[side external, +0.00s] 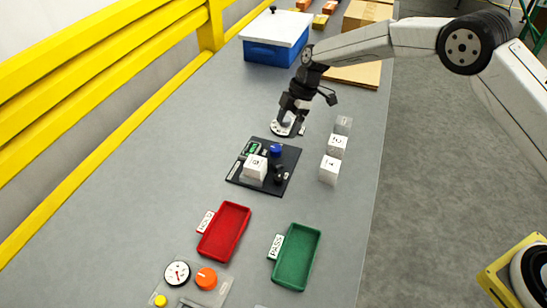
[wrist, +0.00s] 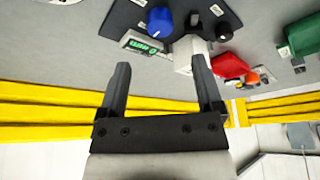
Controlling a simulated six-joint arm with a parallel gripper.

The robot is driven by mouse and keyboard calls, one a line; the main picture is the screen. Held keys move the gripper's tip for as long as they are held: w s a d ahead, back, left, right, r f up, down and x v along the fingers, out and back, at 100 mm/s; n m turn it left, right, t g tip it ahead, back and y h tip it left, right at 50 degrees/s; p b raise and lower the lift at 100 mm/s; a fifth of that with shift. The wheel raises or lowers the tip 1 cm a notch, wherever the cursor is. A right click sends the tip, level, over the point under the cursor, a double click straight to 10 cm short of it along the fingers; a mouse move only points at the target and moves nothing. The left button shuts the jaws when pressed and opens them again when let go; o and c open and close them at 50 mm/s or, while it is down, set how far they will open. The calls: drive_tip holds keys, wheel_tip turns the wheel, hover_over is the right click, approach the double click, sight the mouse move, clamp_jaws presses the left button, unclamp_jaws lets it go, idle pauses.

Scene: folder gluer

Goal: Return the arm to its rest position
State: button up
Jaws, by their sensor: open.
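My gripper (side external: 291,108) is beyond the black panel in the side view, low over the grey bench, beside or above a pale round dial-like piece (side external: 281,128). I cannot tell whether it touches that piece. In the wrist view, my gripper (wrist: 162,62) has its two dark fingers spread wide with nothing held between them.
Three pale cubes (side external: 337,146) stand in a row to the right of the panel. Red (side external: 224,231) and green (side external: 297,257) trays lie nearer. A blue white-lidded box (side external: 275,38) and cardboard boxes stand at the back. A yellow rail (side external: 100,60) borders the left.

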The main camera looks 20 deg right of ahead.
drive_tip(key=shift+d, duration=0.1)
drive_tip(key=s+d+r+m+t+h, duration=0.1)
drive_tip(key=s+d+r+m, duration=0.2)
drive_tip(key=s+d+m, duration=0.25)
drive_tip(key=s+d+r+m+h, duration=0.2)
drive_tip(key=s+d+r+m, duration=0.1)
drive_tip(key=s+d+m, duration=0.5)
drive_tip(key=s+m, duration=0.1)
drive_tip(key=s, duration=0.6)
drive_tip(key=s+d+m+t+h, duration=0.1)
drive_tip(key=s+d+m, duration=0.2)
drive_tip(key=s, duration=0.6)
drive_tip(key=shift+s+d+r+m+t, duration=0.25)
drive_tip(key=shift+d+r+m+t, duration=0.05)
drive_tip(key=shift+m, duration=0.05)
